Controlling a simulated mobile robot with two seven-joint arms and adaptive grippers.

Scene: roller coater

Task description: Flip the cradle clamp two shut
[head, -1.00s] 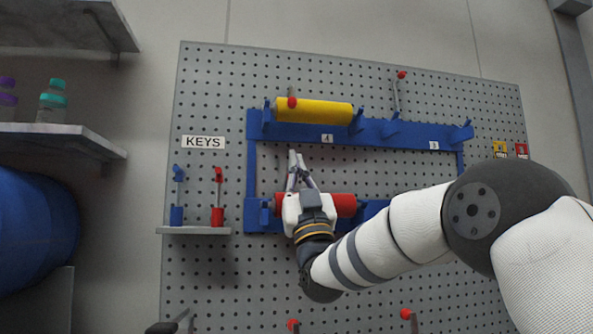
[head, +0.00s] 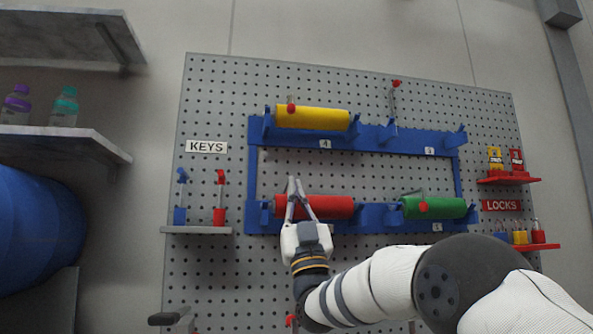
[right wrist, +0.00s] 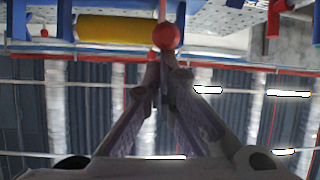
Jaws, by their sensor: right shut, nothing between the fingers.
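My right gripper (head: 295,183) is shut and empty, pointing up in front of the red roller (head: 328,207) in the head view. It covers the roller's left part, and I cannot see a clamp there. Above it, a red-knobbed clamp (head: 291,104) crosses the left end of the yellow roller (head: 312,118). In the right wrist view a red knob (right wrist: 166,36) shows just beyond my fingertips (right wrist: 165,78). Another red-knobbed clamp (head: 396,84) stands raised at the empty upper right cradle. A clamp (head: 423,206) lies across the green roller (head: 450,208). I cannot tell which clamp is number two. My left gripper is not in view.
The blue frame (head: 254,170) is on a grey pegboard (head: 215,100). A shelf with blue and red keys (head: 219,198) is at left. Locks (head: 519,237) and tags (head: 495,158) are at right. My right arm crosses the lower right.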

